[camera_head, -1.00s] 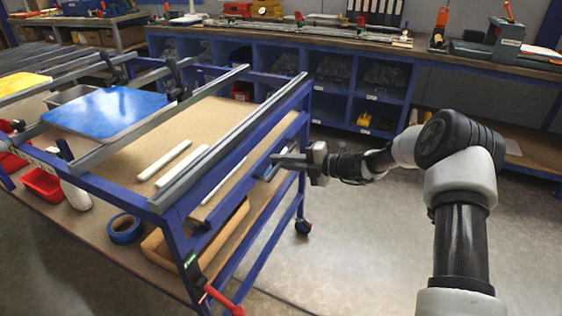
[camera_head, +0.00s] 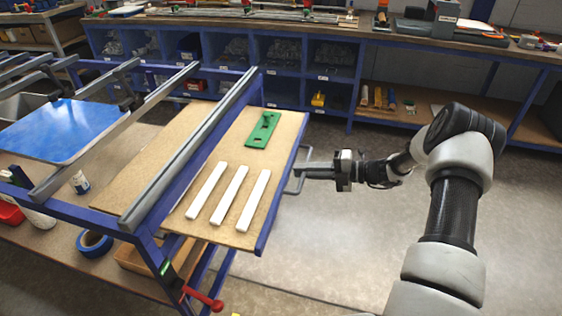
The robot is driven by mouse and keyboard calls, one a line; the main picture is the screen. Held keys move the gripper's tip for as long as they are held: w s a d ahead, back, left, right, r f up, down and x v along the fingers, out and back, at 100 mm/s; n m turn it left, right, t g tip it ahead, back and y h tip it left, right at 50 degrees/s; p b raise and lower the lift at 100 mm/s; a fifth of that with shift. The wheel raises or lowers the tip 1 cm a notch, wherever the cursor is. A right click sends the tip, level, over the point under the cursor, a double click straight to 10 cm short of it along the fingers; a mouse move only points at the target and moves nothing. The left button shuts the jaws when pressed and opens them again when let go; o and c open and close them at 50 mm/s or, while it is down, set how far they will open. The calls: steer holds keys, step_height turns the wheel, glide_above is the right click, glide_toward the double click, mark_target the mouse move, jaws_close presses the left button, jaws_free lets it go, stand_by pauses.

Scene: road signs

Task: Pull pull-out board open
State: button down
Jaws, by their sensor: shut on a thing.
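The pull-out board (camera_head: 208,237) is a brown panel with a blue front edge. It sticks out to the right from under the grey rail of the blue frame. Its grey bar handle (camera_head: 298,180) is on the blue front edge. My gripper (camera_head: 306,173) is shut on the handle, coming from the right. Three white strips (camera_head: 238,192) and a green plate with a dark part (camera_head: 263,130) lie on the board's exposed part.
A blue sign plate (camera_head: 62,130) lies on the frame at left. A red-handled clamp (camera_head: 203,298) hangs at the near corner. A blue tape roll (camera_head: 94,242) sits on the lower shelf. A workbench with blue cubbies (camera_head: 290,62) stands behind. The floor on the right is clear.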

steer(key=f+v, duration=0.1)
steer(key=v, duration=0.5)
steer(key=shift+d, duration=0.2)
steer(key=shift+f, duration=0.15)
steer(key=c, duration=1.8)
jaws_free()
steer(key=p+v, duration=0.1)
steer(key=v, duration=1.6)
steer(key=shift+d, duration=0.2)
